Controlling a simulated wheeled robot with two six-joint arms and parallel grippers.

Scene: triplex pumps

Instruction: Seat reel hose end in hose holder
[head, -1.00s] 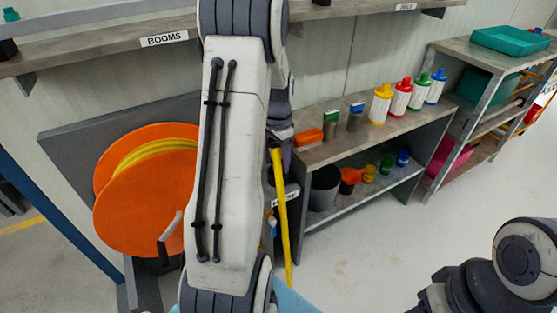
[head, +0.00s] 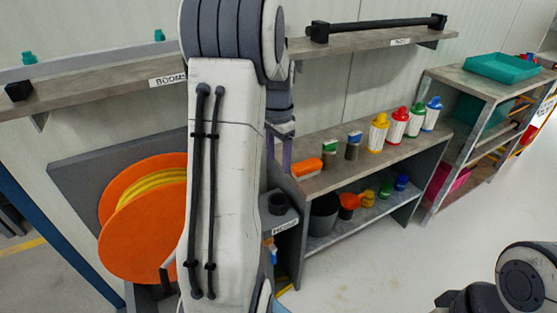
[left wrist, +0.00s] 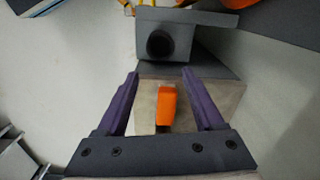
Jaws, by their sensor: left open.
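The hose holder (head: 278,203) is a dark block with a round opening, on a small ledge labelled HOSE. In the left wrist view the holder (left wrist: 180,22) shows its dark round hole beyond my fingertips. My left gripper (head: 279,170) points down above the holder; its purple fingers are open and empty, as the left wrist view (left wrist: 160,75) shows. The yellow hose is wound on the orange reel (head: 140,225). A short piece of yellow hose (head: 283,285) shows low down below the ledge. I cannot see the hose end. My right gripper is not in view.
An orange block (head: 307,168), bottles (head: 378,133) and cans stand on the shelf right of the holder. A black bar (head: 375,27) lies on the upper shelf. A teal tray (head: 500,67) sits at the right. The floor in front is clear.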

